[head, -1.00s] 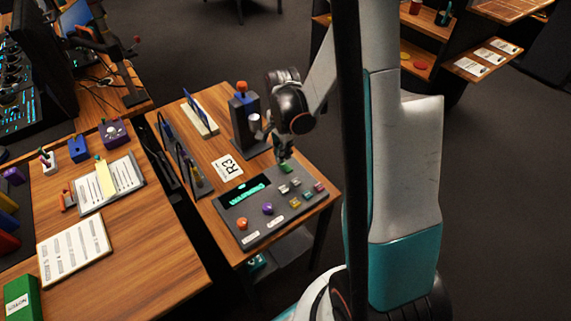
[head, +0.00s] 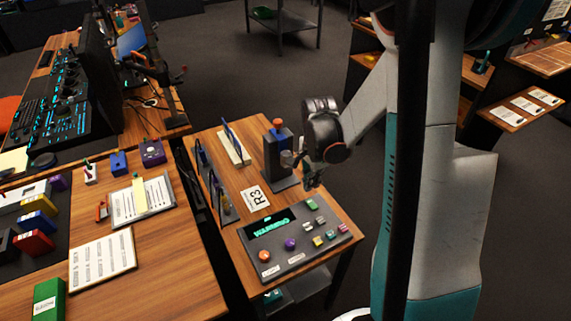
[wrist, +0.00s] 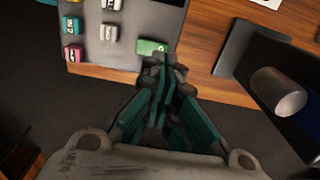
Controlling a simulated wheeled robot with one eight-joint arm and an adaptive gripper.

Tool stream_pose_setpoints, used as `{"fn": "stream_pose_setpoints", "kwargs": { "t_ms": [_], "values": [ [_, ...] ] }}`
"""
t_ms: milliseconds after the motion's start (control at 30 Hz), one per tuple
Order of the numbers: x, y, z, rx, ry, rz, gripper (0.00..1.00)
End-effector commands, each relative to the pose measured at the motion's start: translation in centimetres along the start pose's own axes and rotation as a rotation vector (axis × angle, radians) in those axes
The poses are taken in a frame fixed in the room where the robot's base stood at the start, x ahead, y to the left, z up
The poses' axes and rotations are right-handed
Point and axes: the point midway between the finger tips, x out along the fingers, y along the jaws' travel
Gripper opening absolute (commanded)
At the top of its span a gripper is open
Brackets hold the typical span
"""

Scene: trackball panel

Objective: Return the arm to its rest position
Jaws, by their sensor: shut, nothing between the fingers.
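My arm reaches over the small wooden side table (head: 238,192) from the right. My gripper (head: 315,184) is shut and empty, just above and beyond the far edge of the grey control panel (head: 327,241). A green button (head: 312,204) lies close below the fingertips in the head view. In the wrist view the closed fingers (wrist: 165,70) point toward the same green button (wrist: 152,47) at the panel's edge. I cannot tell the exact gap, but the fingers look apart from the panel.
A dark stand with an orange knob (head: 278,124) stands close to the left of my wrist. An R3 card (head: 257,197) lies beside the panel. A larger desk (head: 180,266) is at the left, and shelves (head: 487,84) are at the right.

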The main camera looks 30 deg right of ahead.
Motion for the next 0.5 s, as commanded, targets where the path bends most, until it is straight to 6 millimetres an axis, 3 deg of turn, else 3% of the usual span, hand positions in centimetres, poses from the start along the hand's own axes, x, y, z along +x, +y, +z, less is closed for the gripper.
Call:
{"fn": "stream_pose_setpoints", "kwargs": {
  "t_ms": [267,367,500],
  "values": [
    [-1.1,-0.4,0.3,-0.054,0.008,-0.023,0.00],
    [-3.2,-1.1,1.1,-0.172,0.030,-0.074,0.00],
    [-7.6,-2.5,2.8,-0.418,0.089,-0.174,0.00]
  ]
}}
